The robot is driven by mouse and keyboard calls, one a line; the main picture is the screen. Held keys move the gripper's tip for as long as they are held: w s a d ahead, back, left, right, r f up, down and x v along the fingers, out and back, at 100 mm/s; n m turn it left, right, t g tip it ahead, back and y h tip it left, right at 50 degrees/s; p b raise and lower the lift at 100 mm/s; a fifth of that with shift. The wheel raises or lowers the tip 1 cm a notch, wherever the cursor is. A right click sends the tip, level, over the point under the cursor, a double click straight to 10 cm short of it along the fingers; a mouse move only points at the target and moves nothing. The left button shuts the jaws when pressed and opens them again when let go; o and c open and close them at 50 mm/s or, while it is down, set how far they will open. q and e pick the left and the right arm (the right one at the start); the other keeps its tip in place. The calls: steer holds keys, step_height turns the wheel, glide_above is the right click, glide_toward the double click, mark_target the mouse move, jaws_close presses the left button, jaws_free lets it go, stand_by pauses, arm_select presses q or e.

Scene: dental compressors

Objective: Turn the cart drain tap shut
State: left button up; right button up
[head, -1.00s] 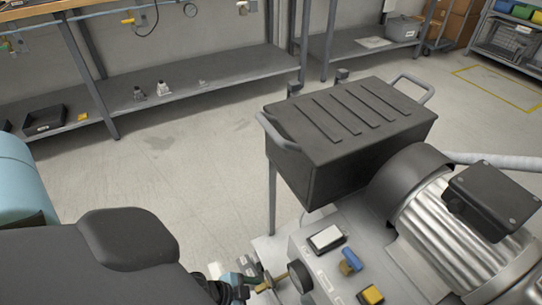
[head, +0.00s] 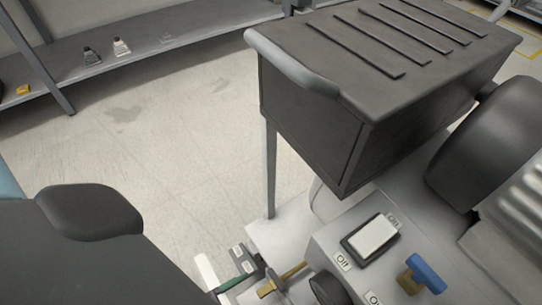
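On the cart's light grey panel stands a brass fitting with a blue T-shaped handle (head: 427,272), at the lower right. A plain brass fitting (head: 282,280) sits lower down at the panel's left edge, beside a dark round knob (head: 328,288). I cannot tell from the picture which of these is the drain tap, or whether it is open. My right gripper is not in view either.
A dark ribbed box with a grey handle (head: 290,64) stands above the panel. A white rocker switch (head: 372,236) is near an "Off" label. A motor housing (head: 495,140) fills the right. A low shelf (head: 140,62) stands behind; the floor between is clear.

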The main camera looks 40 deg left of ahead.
mark_target(274, 282)
arm_select(q)
steer(key=b+x, duration=0.2)
steer(key=x, duration=0.5)
steer(key=shift+w+d+r+b, duration=0.1)
steer(key=shift+w+r+b, duration=0.05)
steer(key=shift+w+b, duration=0.25)
steer(key=c, duration=1)
